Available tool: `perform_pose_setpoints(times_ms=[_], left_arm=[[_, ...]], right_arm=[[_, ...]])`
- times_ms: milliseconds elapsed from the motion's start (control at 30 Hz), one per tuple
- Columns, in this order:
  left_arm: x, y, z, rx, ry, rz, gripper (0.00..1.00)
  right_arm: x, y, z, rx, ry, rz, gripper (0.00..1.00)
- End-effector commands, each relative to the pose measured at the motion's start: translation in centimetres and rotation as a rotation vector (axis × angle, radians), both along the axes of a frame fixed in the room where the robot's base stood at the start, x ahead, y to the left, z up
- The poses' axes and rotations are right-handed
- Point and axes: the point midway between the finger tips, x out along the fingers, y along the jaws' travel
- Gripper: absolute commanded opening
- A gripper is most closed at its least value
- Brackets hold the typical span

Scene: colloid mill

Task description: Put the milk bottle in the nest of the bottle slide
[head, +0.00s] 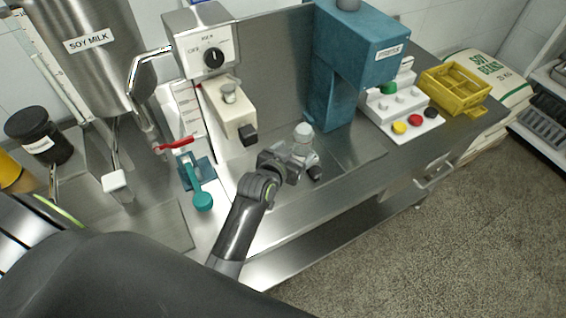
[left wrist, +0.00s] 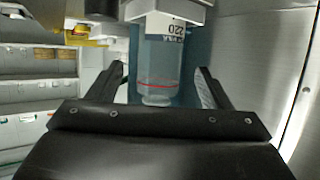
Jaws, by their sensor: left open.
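The clear milk bottle (head: 302,137) with a pale cap stands on the steel table in front of the blue machine. My left gripper (head: 296,166) is at the bottle with its fingers open. In the left wrist view the bottle (left wrist: 160,62) appears upside down, with a label and a red line, between the two spread fingers (left wrist: 161,88). A gap shows on each side of it. A teal piece with a round-ended handle (head: 199,187), possibly the bottle slide, sits left of the gripper; I cannot make out its nest. My right gripper is not in view.
The blue machine (head: 335,75) stands behind. A white button box (head: 402,112) and a yellow crate (head: 455,92) are at right. A red-handled tap (head: 173,145) is at left.

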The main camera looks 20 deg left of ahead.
Motion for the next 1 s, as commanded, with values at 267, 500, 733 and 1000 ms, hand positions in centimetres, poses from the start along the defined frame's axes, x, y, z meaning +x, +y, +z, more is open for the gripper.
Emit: perform_pose_setpoints(times_ms=[267,500,733,1000], left_arm=[[-4.2,0.4,1.6,-0.001,0.000,0.002,0.73],[-6.1,0.6,2.5,0.001,-0.001,0.000,0.73],[-6.4,0.6,2.7,0.001,0.000,0.000,0.73],[-6.4,0.6,2.7,0.001,0.000,0.000,0.73]], right_arm=[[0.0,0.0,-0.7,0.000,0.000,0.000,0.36],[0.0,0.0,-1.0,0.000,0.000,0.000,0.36],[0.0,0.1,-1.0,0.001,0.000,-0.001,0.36],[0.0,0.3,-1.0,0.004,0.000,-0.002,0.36]])
